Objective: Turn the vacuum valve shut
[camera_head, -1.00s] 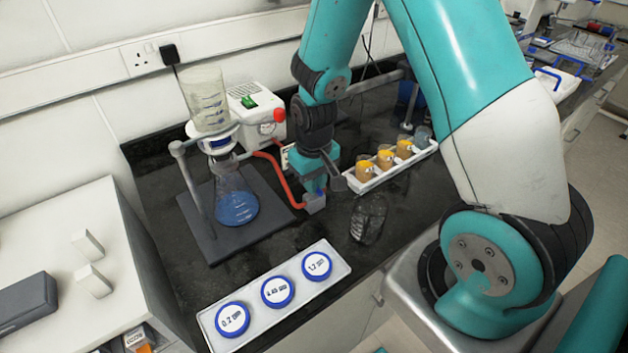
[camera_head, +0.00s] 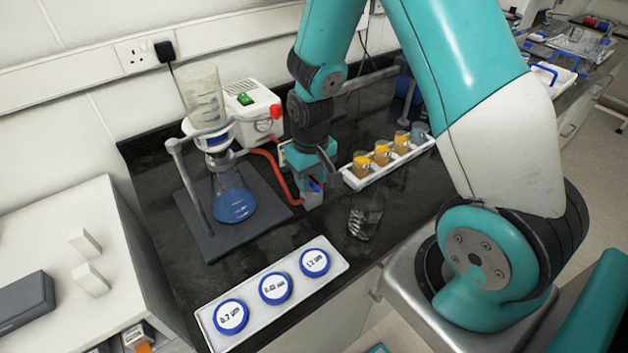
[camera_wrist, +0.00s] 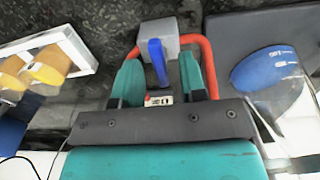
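The vacuum valve is a small grey block (camera_wrist: 160,34) with a blue lever (camera_wrist: 156,60), set in a red hose (camera_wrist: 210,65). In the head view the valve block (camera_head: 312,197) sits on the dark bench right of the filter stand. My gripper (camera_wrist: 158,80) points down at it. Its two teal fingers are apart, one on each side of the blue lever. Gaps show between the lever and both fingers, so I see no contact. In the head view my gripper (camera_head: 313,184) partly hides the lever and hose.
A flask of blue liquid (camera_head: 233,205) under a filter funnel (camera_head: 204,95) stands left of the valve. A white pump (camera_head: 252,110) is behind. A glass beaker (camera_head: 365,217) and a filter tray (camera_head: 340,267) are in front.

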